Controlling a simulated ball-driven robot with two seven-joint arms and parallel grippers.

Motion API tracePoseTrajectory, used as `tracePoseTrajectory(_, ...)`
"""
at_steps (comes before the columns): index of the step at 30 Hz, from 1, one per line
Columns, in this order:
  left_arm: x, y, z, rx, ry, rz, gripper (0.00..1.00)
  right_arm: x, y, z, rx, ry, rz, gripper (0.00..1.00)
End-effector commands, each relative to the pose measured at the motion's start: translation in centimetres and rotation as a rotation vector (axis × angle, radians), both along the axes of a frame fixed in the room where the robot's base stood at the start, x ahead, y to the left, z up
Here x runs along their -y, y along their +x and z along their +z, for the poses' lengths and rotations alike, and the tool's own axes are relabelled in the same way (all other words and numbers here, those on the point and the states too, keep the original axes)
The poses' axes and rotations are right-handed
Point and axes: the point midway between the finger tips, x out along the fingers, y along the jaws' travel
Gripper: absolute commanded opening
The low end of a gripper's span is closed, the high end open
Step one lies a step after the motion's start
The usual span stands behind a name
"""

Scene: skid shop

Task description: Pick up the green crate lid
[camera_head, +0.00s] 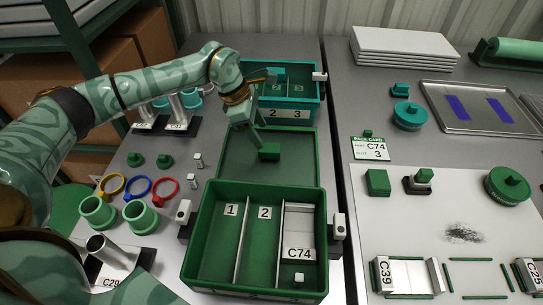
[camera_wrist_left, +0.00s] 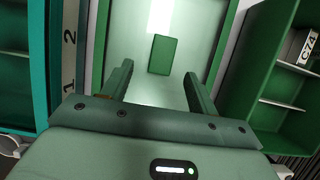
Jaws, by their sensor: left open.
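The green crate lid (camera_head: 236,163) is a flat rimmed rectangle lying between the teal crate and the green crate (camera_head: 263,195). A small block handle (camera_head: 269,152) stands on its middle. In the left wrist view the lid (camera_wrist_left: 190,30) fills the centre, with its handle (camera_wrist_left: 162,55) just beyond and between the fingertips. My left gripper (camera_head: 257,132) is open and empty above the lid, pointing down, apart from the handle as far as I can tell. My right gripper is not in view.
The teal crate (camera_head: 290,112) stands behind the lid. The green crate, with compartments, a C74 label and a small white cube (camera_head: 299,277), stands in front. Rings (camera_head: 138,187) and green cups (camera_head: 140,217) stand left. A white mat (camera_head: 440,240) with parts lies right.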

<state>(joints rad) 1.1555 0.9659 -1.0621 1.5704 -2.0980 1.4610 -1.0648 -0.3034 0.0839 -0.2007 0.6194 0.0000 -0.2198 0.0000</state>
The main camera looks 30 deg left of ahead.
Motion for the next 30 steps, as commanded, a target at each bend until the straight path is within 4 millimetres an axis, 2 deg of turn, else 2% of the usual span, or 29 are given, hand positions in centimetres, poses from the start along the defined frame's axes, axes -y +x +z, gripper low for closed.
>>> tracePoseTrajectory(1, 0.2, 0.1, -0.8, -0.002, -0.001, -0.001, 0.59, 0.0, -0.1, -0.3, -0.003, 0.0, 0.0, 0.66)
tracePoseTrajectory(8, 0.9, 0.4, -2.1, -0.001, -0.003, -0.001, 0.59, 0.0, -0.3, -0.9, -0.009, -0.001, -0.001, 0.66)
tracePoseTrajectory(15, 2.5, 0.9, -5.8, -0.003, -0.003, -0.001, 0.59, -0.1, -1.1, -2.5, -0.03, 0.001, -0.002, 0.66)
tracePoseTrajectory(22, 2.6, 1.0, -5.7, 0.002, -0.002, 0.0, 0.59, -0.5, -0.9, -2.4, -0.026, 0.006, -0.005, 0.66)
tracePoseTrajectory(23, 2.6, 1.0, -5.7, 0.002, -0.002, 0.0, 0.56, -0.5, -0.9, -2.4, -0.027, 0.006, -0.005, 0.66)
tracePoseTrajectory(28, 2.6, 1.0, -5.7, 0.002, -0.002, 0.0, 0.09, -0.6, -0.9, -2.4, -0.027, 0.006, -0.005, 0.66)
tracePoseTrajectory(29, 2.6, 1.0, -5.7, 0.002, -0.002, 0.0, 0.02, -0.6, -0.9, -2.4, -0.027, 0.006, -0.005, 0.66)
tracePoseTrajectory(30, 2.6, 1.0, -5.6, 0.003, -0.003, 0.001, 0.02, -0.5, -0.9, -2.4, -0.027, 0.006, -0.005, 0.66)
